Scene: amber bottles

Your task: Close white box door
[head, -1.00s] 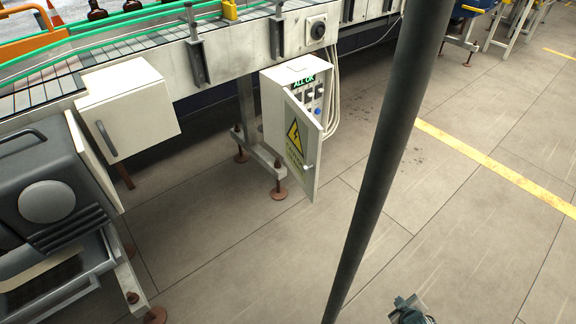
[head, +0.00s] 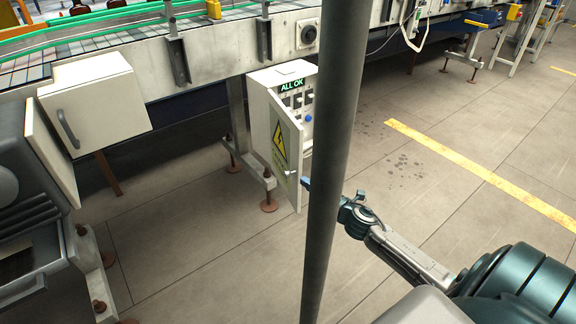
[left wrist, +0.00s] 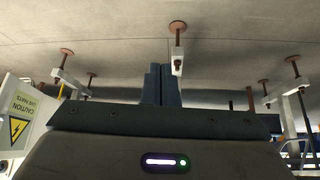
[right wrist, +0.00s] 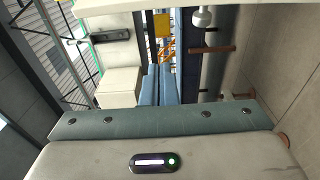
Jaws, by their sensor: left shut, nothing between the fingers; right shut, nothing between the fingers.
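The white box (head: 258,104) under the conveyor has an "ALL OK" display and switches inside. Its door (head: 284,150), with a yellow warning sign and a small handle, stands ajar towards me. My right gripper (head: 305,183) is shut and empty, its tip close to the door's free edge below the handle; I cannot tell whether they touch. The pole hides part of that gripper. Its shut fingers show in the right wrist view (right wrist: 159,84). My left gripper (left wrist: 161,84) is shut and empty in the left wrist view, where the door (left wrist: 22,112) appears upside down at left.
A second white cabinet (head: 97,100) with a dark handle hangs at left beside a grey machine (head: 30,215). A dark vertical pole (head: 332,120) crosses the head view. The conveyor (head: 215,50) runs along the back. The floor (head: 200,240) before the box is clear.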

